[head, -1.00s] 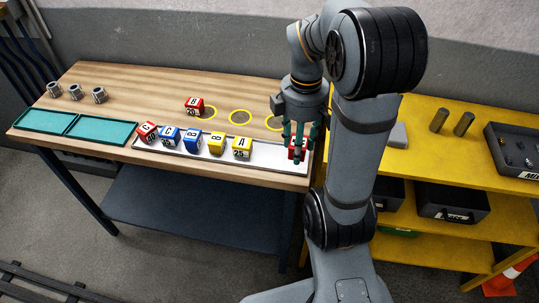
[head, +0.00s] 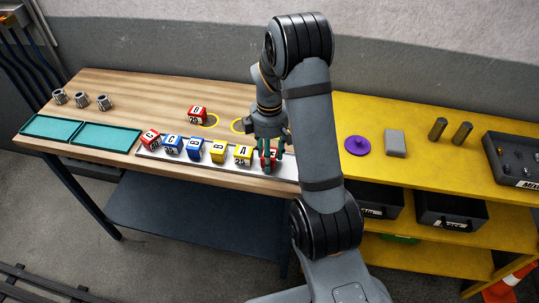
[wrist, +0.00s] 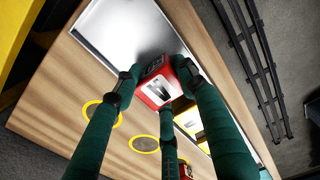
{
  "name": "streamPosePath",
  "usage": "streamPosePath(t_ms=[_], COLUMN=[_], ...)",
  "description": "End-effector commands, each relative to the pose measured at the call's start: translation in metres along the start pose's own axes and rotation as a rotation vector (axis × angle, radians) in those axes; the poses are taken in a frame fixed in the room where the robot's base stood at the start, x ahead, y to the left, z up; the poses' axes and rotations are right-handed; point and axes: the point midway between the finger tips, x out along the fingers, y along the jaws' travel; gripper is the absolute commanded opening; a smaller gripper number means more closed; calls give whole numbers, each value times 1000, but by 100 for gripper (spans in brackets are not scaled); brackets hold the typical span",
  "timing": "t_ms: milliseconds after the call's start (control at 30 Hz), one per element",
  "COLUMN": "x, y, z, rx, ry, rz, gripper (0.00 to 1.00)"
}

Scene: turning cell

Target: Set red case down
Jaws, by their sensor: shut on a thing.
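My gripper (head: 266,160) has dark green fingers and is shut on a red case (wrist: 157,88) with a white label. In the head view the held red case (head: 273,154) is partly hidden by the fingers. It is at the right part of the pale tray (wrist: 103,27), right of the yellow case marked A (head: 243,155). I cannot tell whether it touches the tray or hangs just above it. Another red case (head: 198,114) stands behind the tray on the wooden table, beside a yellow ring.
The tray's left part holds a row of red, blue and yellow cases (head: 195,149). Yellow rings (wrist: 145,144) mark the table behind it. Teal trays (head: 105,137) and metal parts (head: 81,100) are at left. A yellow bench with a purple knobbed disc (head: 357,146) stands at right.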

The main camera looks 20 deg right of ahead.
Motion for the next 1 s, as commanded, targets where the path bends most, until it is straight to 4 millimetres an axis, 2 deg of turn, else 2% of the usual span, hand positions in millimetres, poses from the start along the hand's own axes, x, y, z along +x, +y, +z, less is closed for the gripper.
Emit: streamPosePath(t_ms=[433,467,500,600,867,1000], x=[10,9,8,8,7,-2], y=[0,0,0,0,0,1], z=[0,0,0,0,0,0], rx=[0,0,0,0,0,0], ry=[1,1,1,1,1,2], rz=[1,1,1,0,0,3], gripper=[10,41,43,48,48,48])
